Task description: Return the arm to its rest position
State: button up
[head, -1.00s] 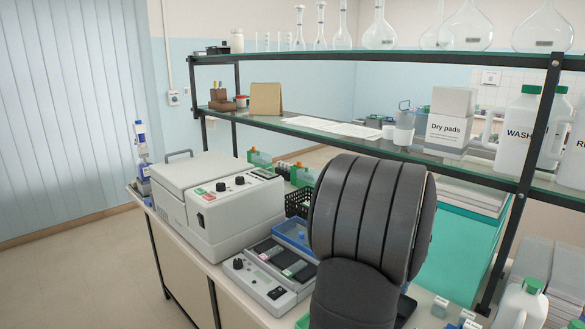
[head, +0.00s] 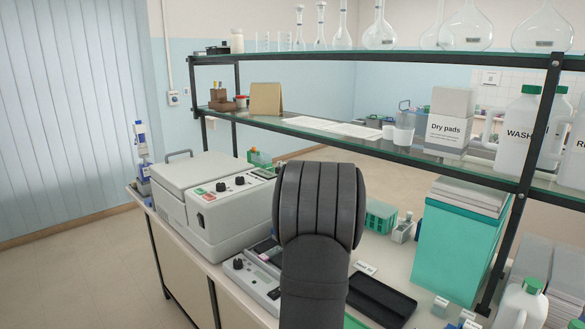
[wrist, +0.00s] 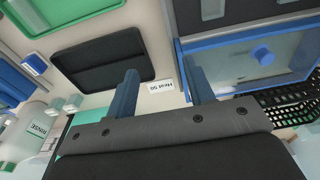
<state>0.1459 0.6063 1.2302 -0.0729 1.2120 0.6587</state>
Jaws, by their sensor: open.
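My gripper (wrist: 162,82) shows in the wrist view with its two blue fingers apart and nothing between them. It hangs above the bench, between a black tray (wrist: 100,60) and a blue-framed clear lid with a blue knob (wrist: 262,54). A small white label card (wrist: 161,86) lies on the bench below, seen between the fingers. In the head view my dark arm stands in the middle foreground and hides my gripper and part of the bench.
In the head view, a grey slide device (head: 255,285) is left of my arm, beside a large white machine (head: 215,210). Right are the black tray (head: 382,298), a green rack (head: 381,216) and a teal box (head: 458,255). A glass shelf (head: 350,138) spans behind. A black basket (wrist: 285,104) shows in the wrist view.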

jog(key=w+a, duration=0.1)
jog(key=a, duration=0.1)
jog(key=w+a+f, duration=0.1)
jog(key=a, duration=0.2)
jog(key=w+a, duration=0.1)
jog(key=a, duration=0.2)
jog(key=shift+w+a+f, duration=0.2)
jog(key=shift+w+f, duration=0.05)
jog(key=shift+w, duration=0.1)
jog(key=shift+f, duration=0.8)
jog(key=shift+o, duration=0.2)
jog(key=shift+r, duration=0.1)
